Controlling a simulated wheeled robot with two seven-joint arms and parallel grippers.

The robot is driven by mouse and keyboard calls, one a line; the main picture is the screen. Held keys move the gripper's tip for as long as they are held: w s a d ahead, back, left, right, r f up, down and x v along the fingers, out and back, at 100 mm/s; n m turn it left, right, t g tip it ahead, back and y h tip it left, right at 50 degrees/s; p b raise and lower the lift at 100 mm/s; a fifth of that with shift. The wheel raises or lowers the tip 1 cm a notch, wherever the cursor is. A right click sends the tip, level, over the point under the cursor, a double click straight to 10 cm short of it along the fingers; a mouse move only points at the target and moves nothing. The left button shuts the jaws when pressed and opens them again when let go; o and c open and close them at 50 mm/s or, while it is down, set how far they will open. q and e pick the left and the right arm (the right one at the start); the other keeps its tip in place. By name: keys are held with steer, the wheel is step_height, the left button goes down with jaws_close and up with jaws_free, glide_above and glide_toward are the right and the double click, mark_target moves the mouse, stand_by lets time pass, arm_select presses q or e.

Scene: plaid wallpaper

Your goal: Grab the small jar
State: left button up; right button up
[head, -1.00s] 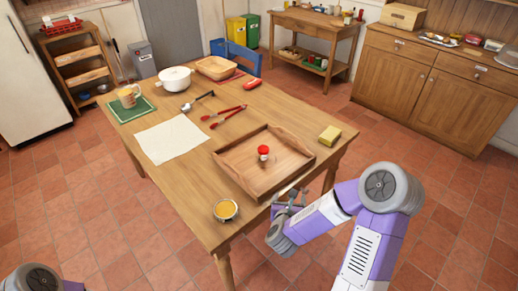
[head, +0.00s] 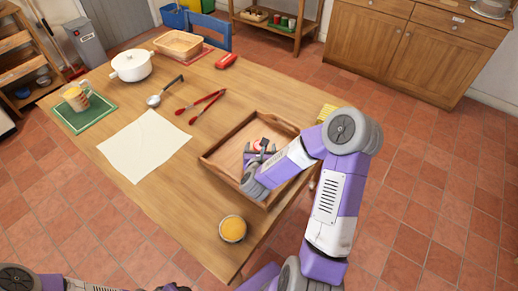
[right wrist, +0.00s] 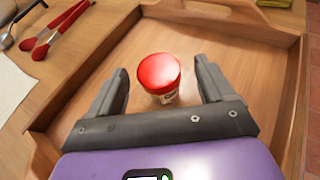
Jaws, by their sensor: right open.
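The small jar with a red lid stands upright in the wooden tray; its lid (head: 260,144) shows partly behind my right gripper in the head view. In the right wrist view the jar (right wrist: 159,77) sits between the two open fingers, a little ahead of their middle, with a gap on each side. My right gripper (head: 262,153) is open over the tray (head: 217,154), and it also shows in the right wrist view (right wrist: 163,88). Part of my left arm shows at the bottom left of the head view, but its gripper is not seen.
The tray walls (right wrist: 292,95) surround the jar. A round orange-topped container (head: 232,229) stands near the table's front edge. Red tongs (head: 200,106), a ladle (head: 163,92), a white cloth (head: 146,145) and a yellow block (head: 327,112) lie around the tray.

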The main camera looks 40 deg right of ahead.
steer(key=b+x, duration=0.1)
steer(key=x, duration=0.3)
steer(key=shift+f, duration=0.2)
steer(key=c, duration=1.2)
